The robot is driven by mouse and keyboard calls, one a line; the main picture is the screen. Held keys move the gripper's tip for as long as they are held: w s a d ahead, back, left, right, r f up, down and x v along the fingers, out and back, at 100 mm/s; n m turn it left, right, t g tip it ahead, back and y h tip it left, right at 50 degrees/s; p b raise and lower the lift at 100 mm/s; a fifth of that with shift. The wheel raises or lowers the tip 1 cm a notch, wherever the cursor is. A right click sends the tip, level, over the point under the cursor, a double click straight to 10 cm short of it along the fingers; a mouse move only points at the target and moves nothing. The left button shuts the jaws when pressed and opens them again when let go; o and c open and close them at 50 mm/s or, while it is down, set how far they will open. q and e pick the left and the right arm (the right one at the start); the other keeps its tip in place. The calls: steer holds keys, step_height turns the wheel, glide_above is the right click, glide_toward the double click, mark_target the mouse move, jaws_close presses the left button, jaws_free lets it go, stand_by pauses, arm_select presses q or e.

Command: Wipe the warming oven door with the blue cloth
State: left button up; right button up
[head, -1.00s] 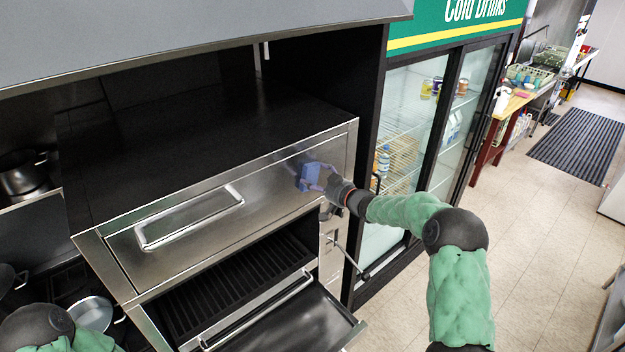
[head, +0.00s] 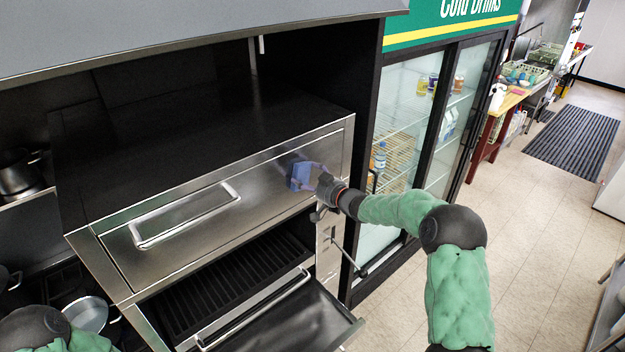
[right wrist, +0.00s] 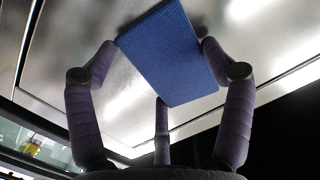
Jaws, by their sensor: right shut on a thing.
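The warming oven door (head: 265,190) is the upper steel panel with a long bar handle (head: 186,216), and it is closed. My right gripper (head: 312,178) is at the right part of this door, shut on the blue cloth (head: 300,176). In the right wrist view the blue cloth (right wrist: 172,52) is a flat textured piece held between the purple fingers, against or very close to the steel; I cannot tell if it touches. Of my left arm only a dark and green part shows at the bottom left; its gripper is out of view.
Below, a lower oven door (head: 285,318) hangs open with its own bar handle. A glass-door drinks fridge (head: 400,140) stands to the right. Pots (head: 86,314) sit at the left.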

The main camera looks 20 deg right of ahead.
mark_target(282, 184)
steer(key=shift+s+a+b, duration=0.4)
steer(key=shift+a+b, duration=0.4)
steer(key=shift+a, duration=0.4)
steer(key=shift+s+a+b, duration=0.45)
steer(key=shift+a+b, duration=0.3)
steer(key=shift+a, duration=0.4)
steer(key=shift+s+a+b, duration=0.4)
steer(key=shift+a+b, duration=0.4)
steer(key=shift+a, duration=0.4)
steer(key=shift+s+d, duration=0.25)
steer(key=shift+s, duration=0.3)
steer(key=shift+f+b+v, duration=0.15)
steer(key=shift+v, duration=1.05)
steer(key=shift+f+b+v, duration=0.15)
steer(key=shift+v, duration=1.05)
steer(key=shift+s, duration=0.1)
steer(key=v, duration=0.3)
steer(key=shift+a+f, duration=0.1)
steer(key=shift+a, duration=0.05)
steer(key=shift+f, duration=0.15)
